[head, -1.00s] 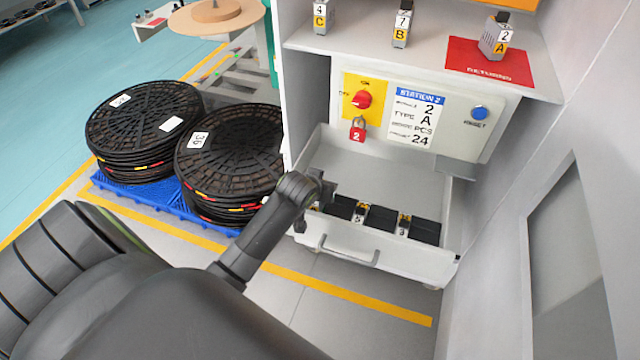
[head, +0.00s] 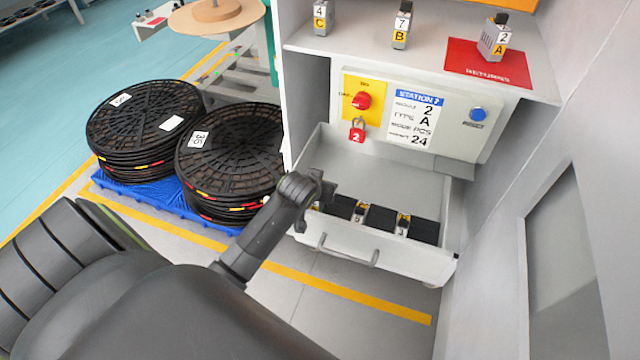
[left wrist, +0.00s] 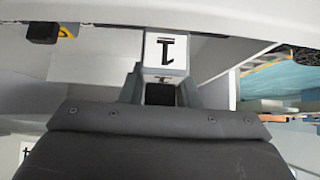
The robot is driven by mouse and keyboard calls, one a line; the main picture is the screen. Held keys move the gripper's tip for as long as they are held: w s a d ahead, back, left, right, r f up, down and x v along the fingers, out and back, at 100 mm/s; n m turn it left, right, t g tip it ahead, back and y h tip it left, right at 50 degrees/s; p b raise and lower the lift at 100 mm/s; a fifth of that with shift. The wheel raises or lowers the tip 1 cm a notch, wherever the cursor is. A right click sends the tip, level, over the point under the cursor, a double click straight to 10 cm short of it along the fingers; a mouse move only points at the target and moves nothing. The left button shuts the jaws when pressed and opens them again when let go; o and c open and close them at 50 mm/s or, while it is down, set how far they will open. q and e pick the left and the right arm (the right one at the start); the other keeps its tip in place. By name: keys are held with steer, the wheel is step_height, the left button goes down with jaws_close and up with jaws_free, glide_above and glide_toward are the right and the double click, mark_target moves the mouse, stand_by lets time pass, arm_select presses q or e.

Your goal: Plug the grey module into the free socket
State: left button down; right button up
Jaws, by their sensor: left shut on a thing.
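My left gripper (head: 326,190) is at the left end of the open drawer in the head view. In the left wrist view its fingers (left wrist: 160,90) are shut on a module (left wrist: 168,50) with a white face marked 1. In the head view the held module is hidden by the gripper. Grey modules stand on the shelf above: one marked 4 C (head: 323,20), one marked 7 B (head: 401,30), and one marked 2 A (head: 494,40) on a red mat (head: 487,68). I cannot make out a free socket. My right gripper is not in view.
Black reels (head: 235,150) sit on a blue pallet to the left. A wall closes the right side.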

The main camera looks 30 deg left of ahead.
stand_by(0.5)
arm_select(q)
steer(key=shift+r+p, duration=0.1)
steer(key=shift+p, duration=0.35)
stand_by(0.5)
steer(key=shift+p, duration=0.45)
steer(key=shift+f+b, duration=1.45)
steer(key=shift+f, duration=1.15)
steer(key=c, duration=1)
jaws_free()
steer(key=shift+f, duration=0.1)
steer(key=shift+s, duration=0.1)
